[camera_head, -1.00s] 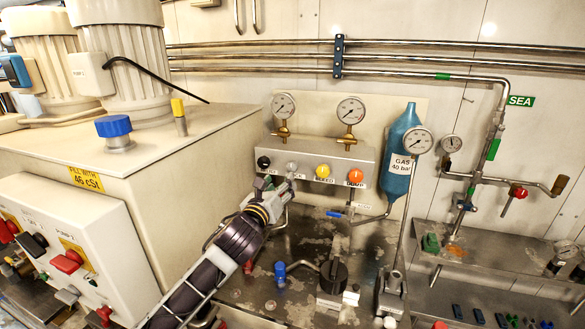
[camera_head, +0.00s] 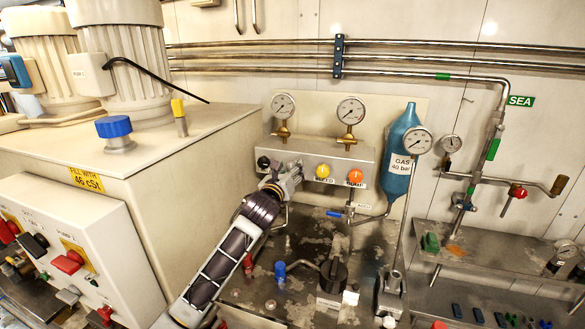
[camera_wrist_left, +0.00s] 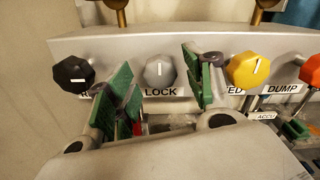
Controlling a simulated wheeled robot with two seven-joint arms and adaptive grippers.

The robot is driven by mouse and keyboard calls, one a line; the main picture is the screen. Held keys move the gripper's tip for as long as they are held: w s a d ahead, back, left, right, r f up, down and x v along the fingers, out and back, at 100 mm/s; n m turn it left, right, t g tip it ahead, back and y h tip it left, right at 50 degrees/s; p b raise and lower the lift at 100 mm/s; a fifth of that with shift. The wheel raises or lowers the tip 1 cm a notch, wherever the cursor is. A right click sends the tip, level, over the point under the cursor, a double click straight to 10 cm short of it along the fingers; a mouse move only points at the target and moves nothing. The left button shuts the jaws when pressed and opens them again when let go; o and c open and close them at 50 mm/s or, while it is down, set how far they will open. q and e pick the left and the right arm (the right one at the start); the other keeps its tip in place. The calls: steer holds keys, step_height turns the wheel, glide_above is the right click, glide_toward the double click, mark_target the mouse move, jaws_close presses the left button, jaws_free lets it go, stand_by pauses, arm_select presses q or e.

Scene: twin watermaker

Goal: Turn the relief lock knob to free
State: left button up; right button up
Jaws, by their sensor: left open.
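The grey lock knob (camera_wrist_left: 159,72), above a label reading LOCK, is on the front of the valve block (camera_head: 373,155). My left gripper (camera_head: 288,172) is in front of the block and covers this knob in the head view. In the left wrist view, the green-padded fingers of my left gripper (camera_wrist_left: 157,68) are open, one on each side of the grey knob. Nothing is held, and I cannot tell whether either finger touches it. My right gripper is not in view.
A black knob (camera_wrist_left: 74,74) is left of the grey one. A yellow knob (camera_wrist_left: 247,70) is close to the right finger, with an orange knob (camera_head: 355,176) further right. Gauges (camera_head: 351,110) stand above the block, and a blue gas bottle (camera_head: 399,165) stands to its right.

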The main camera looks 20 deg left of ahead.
arm_select(q)
steer(key=shift+w, duration=1.25)
steer(key=shift+c, duration=0.3)
steer(key=c, duration=1)
